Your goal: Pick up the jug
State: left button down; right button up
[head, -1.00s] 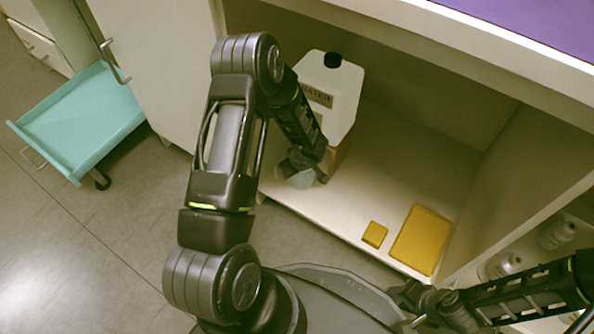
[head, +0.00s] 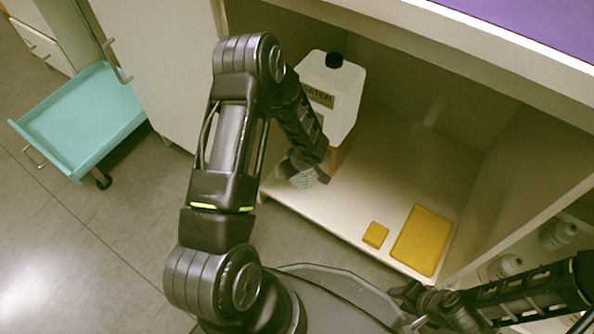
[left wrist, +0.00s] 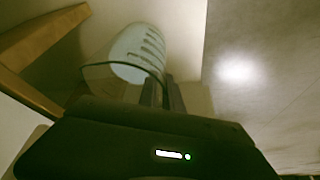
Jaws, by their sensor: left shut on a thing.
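A small pale jug (head: 302,180) with dark markings sits at the front edge of the open cabinet's floor in the head view, partly covered by my left gripper. In the left wrist view the jug (left wrist: 137,55) is a whitish cylinder with dark scale lines and a thin dark loop beside it. My left gripper (head: 308,167) is shut on the jug; its narrow fingers (left wrist: 163,94) are together at the jug's side. I cannot tell whether the jug touches the floor. My right gripper (head: 408,305) is low at the right, away from the jug; its jaw opening is unclear.
A yellow tray (head: 422,240) and small yellow box (head: 375,235) lie to the right. The cabinet's top edge overhangs. A teal drawer cart (head: 80,120) stands left.

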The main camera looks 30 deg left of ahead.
pick_arm(q)
jog(key=shift+r+p, duration=0.75)
jog(key=shift+r, duration=0.1)
jog(key=s+d+p, duration=0.1)
jog(key=s+p, duration=0.1)
jog(key=s, duration=1.6)
jog(key=shift+d, duration=0.25)
jog(key=shift+f, duration=0.1)
